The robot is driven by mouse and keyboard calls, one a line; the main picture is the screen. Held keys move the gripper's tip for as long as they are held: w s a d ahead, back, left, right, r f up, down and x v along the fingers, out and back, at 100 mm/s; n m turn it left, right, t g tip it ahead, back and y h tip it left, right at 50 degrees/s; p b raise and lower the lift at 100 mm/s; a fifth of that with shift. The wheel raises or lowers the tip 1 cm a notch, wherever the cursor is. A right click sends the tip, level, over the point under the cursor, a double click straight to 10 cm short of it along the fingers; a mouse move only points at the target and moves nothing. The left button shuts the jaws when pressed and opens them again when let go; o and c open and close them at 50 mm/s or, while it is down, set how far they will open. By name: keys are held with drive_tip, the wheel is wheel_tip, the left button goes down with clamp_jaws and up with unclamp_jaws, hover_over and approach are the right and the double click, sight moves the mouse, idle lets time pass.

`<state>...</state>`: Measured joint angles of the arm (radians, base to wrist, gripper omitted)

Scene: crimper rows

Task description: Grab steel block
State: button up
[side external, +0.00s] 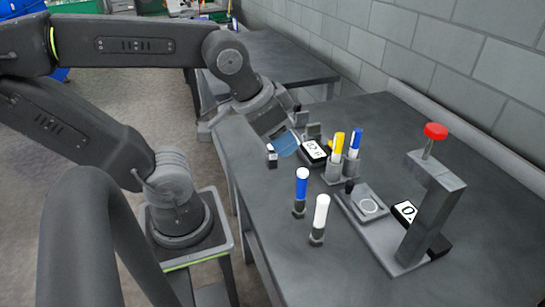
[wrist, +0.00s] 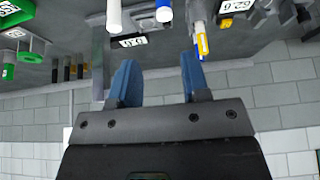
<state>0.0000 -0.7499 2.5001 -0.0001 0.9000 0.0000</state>
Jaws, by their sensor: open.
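My gripper (side external: 286,144) has blue fingers and hangs over the near-left part of the grey table in the side external view. In the wrist view its two fingers (wrist: 158,80) stand apart with nothing between them. A small grey block (side external: 313,130) stands just behind the fingers and may be the steel block, but I cannot be sure. A small dark piece with a pale face (side external: 271,156) shows beside the fingers, partly hidden. I cannot make out a steel block clearly in the wrist view.
A blue marker (side external: 302,185) and a white marker (side external: 320,212) stand upright in front. A holder (side external: 342,174) carries yellow and blue markers. A digital display (side external: 315,150) lies beside it. A press with a red knob (side external: 435,131) stands at right. A block wall runs behind.

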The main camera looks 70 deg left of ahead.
drive_tip(key=shift+o, duration=1.3)
